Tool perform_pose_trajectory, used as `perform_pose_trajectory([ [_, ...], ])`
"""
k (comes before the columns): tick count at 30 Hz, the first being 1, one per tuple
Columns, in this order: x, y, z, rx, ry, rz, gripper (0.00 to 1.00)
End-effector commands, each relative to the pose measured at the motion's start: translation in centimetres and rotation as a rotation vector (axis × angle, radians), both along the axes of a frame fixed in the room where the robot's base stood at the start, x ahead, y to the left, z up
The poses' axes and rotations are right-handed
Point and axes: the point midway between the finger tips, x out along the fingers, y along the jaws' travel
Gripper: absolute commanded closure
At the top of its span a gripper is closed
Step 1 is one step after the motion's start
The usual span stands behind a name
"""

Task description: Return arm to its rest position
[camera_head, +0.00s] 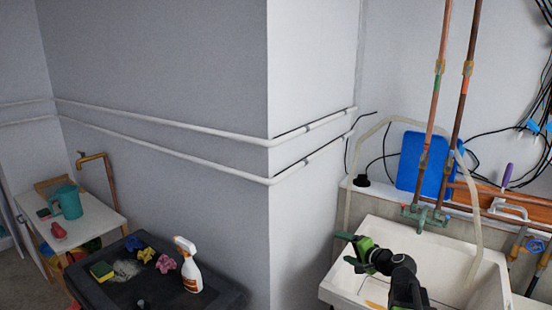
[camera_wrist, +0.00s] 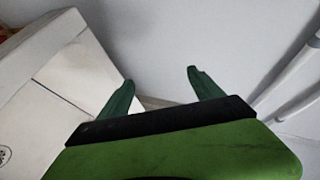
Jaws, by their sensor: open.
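My gripper (camera_head: 346,249) is at the lower right of the head view, at the end of my dark arm, in front of and over the left part of the white sink (camera_head: 461,276). Its green fingers point left and stand apart, with nothing visible between them. In the wrist view my gripper (camera_wrist: 160,80) shows two separated green fingertips in front of a pale wall (camera_wrist: 155,30). The white sink (camera_wrist: 75,75) fills the left of that view. My arm hides part of the sink.
A black cart top (camera_head: 225,296) at the lower middle bears a spray bottle (camera_head: 188,266), a sponge (camera_head: 101,271) and crumpled cloths (camera_head: 166,263). A teal jug (camera_head: 67,201) stands on a white table (camera_head: 92,229). Copper pipes (camera_head: 455,110) rise behind the sink. A wall corner juts out left of my gripper.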

Motion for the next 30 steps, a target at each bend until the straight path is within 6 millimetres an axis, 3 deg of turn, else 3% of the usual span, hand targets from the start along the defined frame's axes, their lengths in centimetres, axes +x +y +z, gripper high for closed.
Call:
perform_pose_trajectory([
  [1,-0.8,4.5,-1.4,-0.063,0.038,0.094,0.25],
  [3,-2.4,9.6,-3.5,-0.166,0.098,0.221,0.25],
  [6,-5.8,15.4,-7.0,-0.337,0.195,0.406,0.25],
  [9,-10.6,18.3,-10.7,-0.553,0.329,0.590,0.25],
  [11,-13.5,17.3,-12.6,-0.686,0.431,0.668,0.25],
  [12,-15.0,15.6,-13.5,-0.757,0.498,0.696,0.25],
  [15,-17.9,12.0,-14.5,-0.877,0.637,0.739,0.25],
  [18,-19.9,9.9,-14.8,-0.943,0.738,0.773,0.25],
  [22,-20.9,10.0,-14.8,-0.952,0.780,0.806,0.25],
  [30,-20.8,9.9,-14.8,-0.951,0.774,0.806,0.25],
])
